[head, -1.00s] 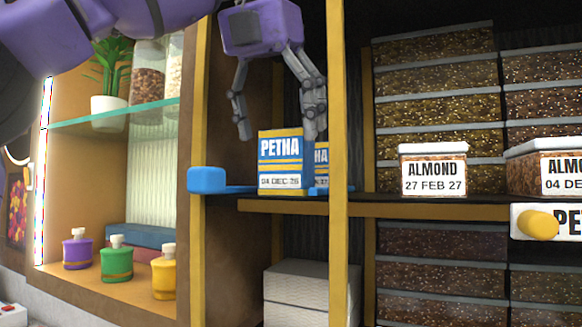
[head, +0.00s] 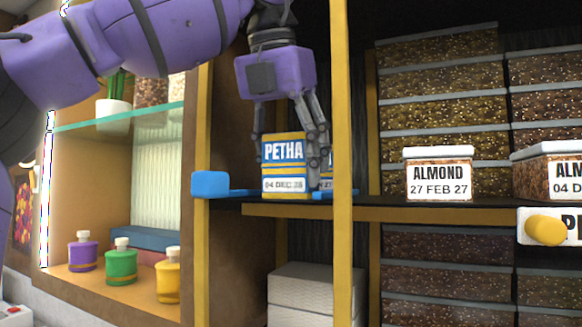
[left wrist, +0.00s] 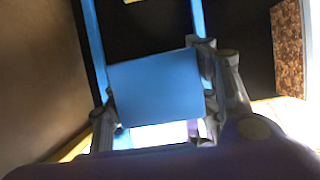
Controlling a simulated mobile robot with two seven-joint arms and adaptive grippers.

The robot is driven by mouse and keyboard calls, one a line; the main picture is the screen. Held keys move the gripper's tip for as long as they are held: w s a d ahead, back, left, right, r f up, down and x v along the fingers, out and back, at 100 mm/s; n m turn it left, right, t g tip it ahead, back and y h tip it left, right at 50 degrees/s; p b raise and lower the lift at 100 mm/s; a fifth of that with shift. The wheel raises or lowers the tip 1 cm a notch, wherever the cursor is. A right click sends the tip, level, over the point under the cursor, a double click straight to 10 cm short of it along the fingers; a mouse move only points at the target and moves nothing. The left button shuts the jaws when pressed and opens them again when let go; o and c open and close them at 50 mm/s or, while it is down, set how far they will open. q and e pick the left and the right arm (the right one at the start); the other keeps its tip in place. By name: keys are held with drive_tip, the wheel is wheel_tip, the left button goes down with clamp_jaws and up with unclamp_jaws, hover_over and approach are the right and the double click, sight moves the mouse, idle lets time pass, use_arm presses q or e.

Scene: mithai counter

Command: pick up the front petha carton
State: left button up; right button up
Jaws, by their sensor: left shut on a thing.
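The front petha carton (head: 284,164) is a blue, yellow and white box labelled PETHA and 04 DEC 26. It stands upright on the shelf near the front edge. A second petha carton (head: 327,172) shows partly behind it. My left gripper (head: 288,158) reaches down from above with its fingers at the carton's two sides, shut on it. In the left wrist view the carton's plain blue top (left wrist: 155,87) lies between the fingers. My right gripper is not in view.
A yellow post (head: 342,120) stands just right of the carton. A blue bracket (head: 209,185) sits to its left at the shelf edge. Almond boxes (head: 438,173) stand to the right. Glass shelving with bottles (head: 120,263) is at the left.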

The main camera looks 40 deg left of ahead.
use_arm(q)
drive_tip(key=c, duration=0.3)
drive_tip(key=shift+r, duration=0.1)
